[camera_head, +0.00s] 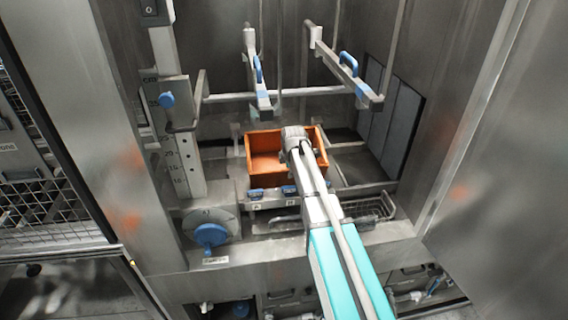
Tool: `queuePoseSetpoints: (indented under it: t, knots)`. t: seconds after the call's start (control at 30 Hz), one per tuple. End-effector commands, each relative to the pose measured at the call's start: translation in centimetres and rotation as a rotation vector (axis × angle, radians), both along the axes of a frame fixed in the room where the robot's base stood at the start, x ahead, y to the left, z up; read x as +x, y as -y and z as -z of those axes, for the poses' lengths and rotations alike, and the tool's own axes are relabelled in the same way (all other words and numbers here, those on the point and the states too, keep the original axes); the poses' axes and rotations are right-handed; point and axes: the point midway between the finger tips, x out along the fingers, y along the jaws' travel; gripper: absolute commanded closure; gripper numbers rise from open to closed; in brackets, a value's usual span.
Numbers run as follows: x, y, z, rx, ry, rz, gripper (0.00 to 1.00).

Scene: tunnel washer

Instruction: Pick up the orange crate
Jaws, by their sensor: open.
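The orange crate (264,179) sits inside the metal washer bay, near the middle of the head view. It is open at the top, and its inside looks empty where I can see it. My arm reaches in from the lower right. My gripper (293,135) is over the right part of the crate and hides some of its right side and back rim. The fingers are small and partly hidden by the wrist, and nothing shows held in them. I cannot tell whether they touch the crate.
Two hanging arms with blue handles (349,63) and a horizontal bar (225,97) are behind and above the crate. A blue knob (210,236) on a dial is at the front left. A scale column (180,150) stands left. A wire basket (375,212) lies front right.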

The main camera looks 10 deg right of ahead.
Motion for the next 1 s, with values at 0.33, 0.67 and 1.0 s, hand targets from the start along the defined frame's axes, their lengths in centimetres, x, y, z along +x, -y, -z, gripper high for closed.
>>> queuePoseSetpoints:
  t: [0.33,0.67,1.0]
  knots:
    - [-0.01,-0.02,0.00,0.000,0.000,0.000,0.67]
    - [0.00,-0.13,0.00,0.001,0.000,-0.001,1.00]
    - [0.03,-0.14,-0.03,0.000,0.002,-0.002,1.00]
